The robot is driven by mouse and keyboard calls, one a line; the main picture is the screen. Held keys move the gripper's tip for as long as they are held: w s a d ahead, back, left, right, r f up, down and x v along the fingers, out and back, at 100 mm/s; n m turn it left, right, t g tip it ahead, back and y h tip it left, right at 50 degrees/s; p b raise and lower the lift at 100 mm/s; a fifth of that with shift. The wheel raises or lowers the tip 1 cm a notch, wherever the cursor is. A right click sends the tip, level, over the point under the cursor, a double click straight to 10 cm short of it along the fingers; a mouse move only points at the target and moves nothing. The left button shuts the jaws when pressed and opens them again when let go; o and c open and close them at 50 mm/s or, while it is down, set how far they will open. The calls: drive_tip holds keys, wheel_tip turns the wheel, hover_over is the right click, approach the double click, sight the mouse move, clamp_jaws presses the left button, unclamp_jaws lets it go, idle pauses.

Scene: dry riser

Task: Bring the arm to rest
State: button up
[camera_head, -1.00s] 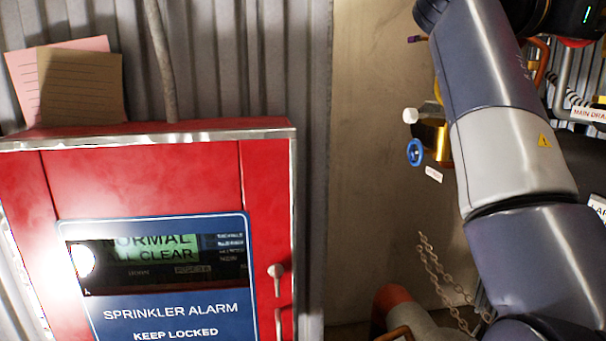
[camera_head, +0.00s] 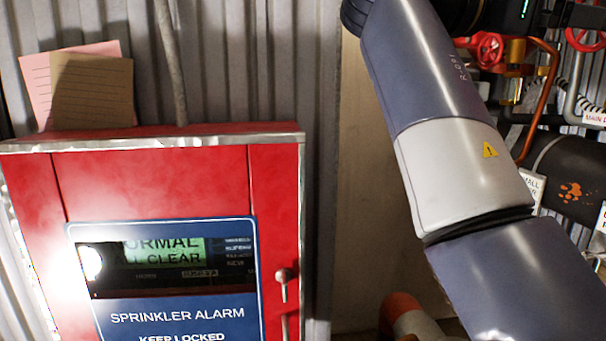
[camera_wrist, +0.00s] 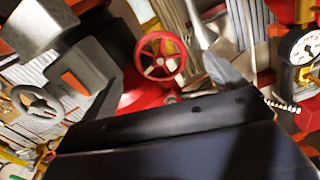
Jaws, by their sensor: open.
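My arm (camera_head: 460,165) crosses the right side of the head view, from the top centre down to the lower right corner. My gripper's jaws are not clear in the head view. In the wrist view my gripper (camera_wrist: 165,85) is open, its two dark fingers spread apart with nothing held between them. A red handwheel (camera_wrist: 160,57) shows beyond the fingers, between them in the picture. I cannot tell how far off it is.
A red sprinkler alarm cabinet (camera_head: 280,190) stands at left, with paper notes (camera_head: 90,85) above it. Red handwheels (camera_head: 487,47), copper pipe (camera_head: 545,95) and a dark cylinder (camera_head: 575,165) lie behind my arm at right. A pressure gauge (camera_wrist: 303,47) shows in the wrist view.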

drive_tip(key=d+n+p, duration=0.9)
drive_tip(key=n, duration=1)
drive_tip(key=shift+w, duration=0.3)
idle(0.6)
idle(0.5)
